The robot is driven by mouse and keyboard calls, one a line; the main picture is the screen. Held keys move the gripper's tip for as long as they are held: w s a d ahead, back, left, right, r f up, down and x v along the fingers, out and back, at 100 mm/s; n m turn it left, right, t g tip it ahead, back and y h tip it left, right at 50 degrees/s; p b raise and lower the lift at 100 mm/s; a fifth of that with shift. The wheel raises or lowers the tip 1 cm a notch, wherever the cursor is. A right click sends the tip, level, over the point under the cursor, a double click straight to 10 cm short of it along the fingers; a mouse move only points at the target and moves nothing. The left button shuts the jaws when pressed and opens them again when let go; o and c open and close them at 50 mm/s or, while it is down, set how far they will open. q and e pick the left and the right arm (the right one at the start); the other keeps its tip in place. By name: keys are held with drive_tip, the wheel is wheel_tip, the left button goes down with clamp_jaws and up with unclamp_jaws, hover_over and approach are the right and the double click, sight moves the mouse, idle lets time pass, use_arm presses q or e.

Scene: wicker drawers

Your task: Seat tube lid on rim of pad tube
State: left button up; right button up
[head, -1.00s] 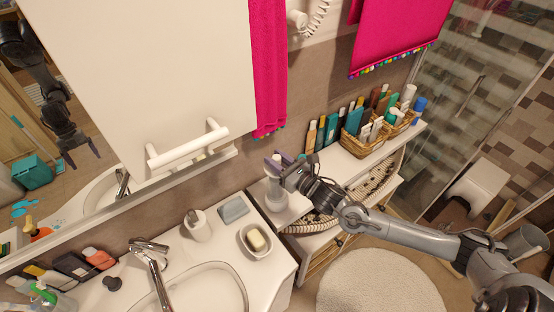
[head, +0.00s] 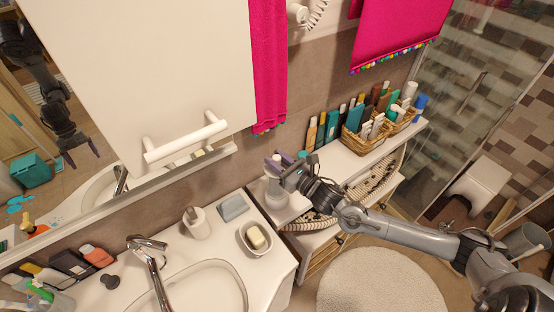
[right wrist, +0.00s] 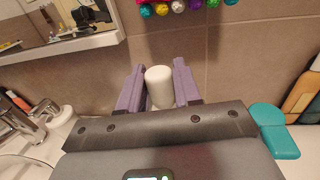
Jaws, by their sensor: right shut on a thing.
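The pad tube (head: 275,192) is a pale round container standing upright near the left end of the white shelf unit, beside the sink counter. My right gripper (head: 278,161) is directly above it, its purple fingers shut around the white tube lid (head: 277,158). In the right wrist view the lid (right wrist: 160,87) is a smooth white cylinder between the two purple fingers. The fingers and lid cover the tube's top, so I cannot tell whether the lid touches the rim. My left gripper is not directly in view; an arm with spread purple fingers shows only as a reflection in the mirror.
Several bottles and wicker baskets (head: 352,143) stand on the shelf to the right. A soap dish (head: 255,249) and a dispenser (head: 197,225) stand on the counter to the left. The wall is close behind.

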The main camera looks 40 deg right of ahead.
drive_tip(key=shift+f, duration=0.25)
drive_tip(key=o, duration=1.1)
drive_tip(key=shift+s, duration=0.5)
drive_tip(key=shift+s+d, duration=0.2)
drive_tip(key=shift+s, duration=2.25)
drive_tip(key=shift+s+d, duration=0.2)
drive_tip(key=shift+s, duration=2.25)
